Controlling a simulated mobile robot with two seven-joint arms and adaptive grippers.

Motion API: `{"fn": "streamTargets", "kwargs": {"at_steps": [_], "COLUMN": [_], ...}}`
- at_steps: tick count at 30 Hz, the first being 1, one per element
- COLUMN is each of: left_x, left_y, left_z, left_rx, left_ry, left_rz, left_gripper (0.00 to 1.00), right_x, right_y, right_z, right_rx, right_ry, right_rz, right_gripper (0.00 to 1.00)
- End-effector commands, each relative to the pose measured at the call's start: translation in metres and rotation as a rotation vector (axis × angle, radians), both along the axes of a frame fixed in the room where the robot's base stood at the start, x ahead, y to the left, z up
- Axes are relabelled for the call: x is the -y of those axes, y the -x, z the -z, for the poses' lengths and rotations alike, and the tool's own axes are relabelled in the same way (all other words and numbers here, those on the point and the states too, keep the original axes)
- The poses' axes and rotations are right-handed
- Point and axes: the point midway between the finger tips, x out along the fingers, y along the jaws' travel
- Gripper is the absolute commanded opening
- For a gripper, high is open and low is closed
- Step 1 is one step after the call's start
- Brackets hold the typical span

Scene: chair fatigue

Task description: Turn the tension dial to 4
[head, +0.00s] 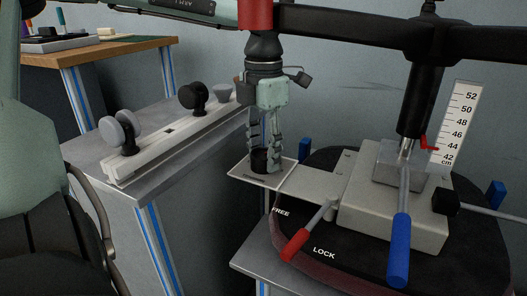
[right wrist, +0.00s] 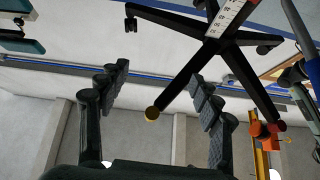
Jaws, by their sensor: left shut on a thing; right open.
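The tension dial (head: 259,163) is a dark round knob on a pale square plate (head: 240,175), left of the chair mechanism (head: 365,215) in the head view. My left gripper (head: 265,163) points down over it and is shut on it, one finger on each side. Any numbers on the plate are too small or hidden to read, so the dial's setting cannot be told. My right gripper (right wrist: 160,85) shows in the right wrist view, open and empty, its fingers spread well apart.
A red lever (head: 295,243) by FREE and LOCK labels and a blue lever (head: 399,255) stand near the dial. A height scale (head: 459,120) stands behind. A bench with casters in a rail (head: 165,140) is left. A black star base (right wrist: 215,50) shows beyond my right gripper.

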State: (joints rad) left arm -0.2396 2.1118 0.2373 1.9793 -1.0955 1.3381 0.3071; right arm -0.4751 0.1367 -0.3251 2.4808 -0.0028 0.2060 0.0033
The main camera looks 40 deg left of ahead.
Motion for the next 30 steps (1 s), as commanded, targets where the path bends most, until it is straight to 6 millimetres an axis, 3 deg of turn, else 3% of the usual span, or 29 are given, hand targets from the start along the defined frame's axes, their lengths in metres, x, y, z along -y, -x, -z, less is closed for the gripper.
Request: {"fn": "streamTargets", "kwargs": {"at_steps": [15,16,20,30], "left_x": [-0.0001,-0.0001,-0.0001,0.0000], "left_y": [-0.0003,-0.0003,-0.0003,-0.0003], "left_z": [-0.0006,-0.0006,-0.0005,-0.0022], "left_rx": [0.001,0.001,0.001,0.001], "left_ry": [-0.001,-0.001,-0.001,-0.001], "left_rz": [0.019,0.019,0.019,0.019], "left_gripper": [0.15,0.47,0.63,0.65], "right_x": [0.0003,0.0003,0.0002,-0.0002], "right_y": [0.0001,0.0001,0.0000,0.0001], "right_z": [-0.0002,-0.0002,-0.0003,-0.0011], "right_rx": [0.003,0.003,0.003,0.004], "right_ry": [-0.001,-0.001,-0.001,-0.002], "right_rz": [0.000,0.000,0.000,0.000], "right_gripper": [0.65,0.65,0.65,0.65]}}
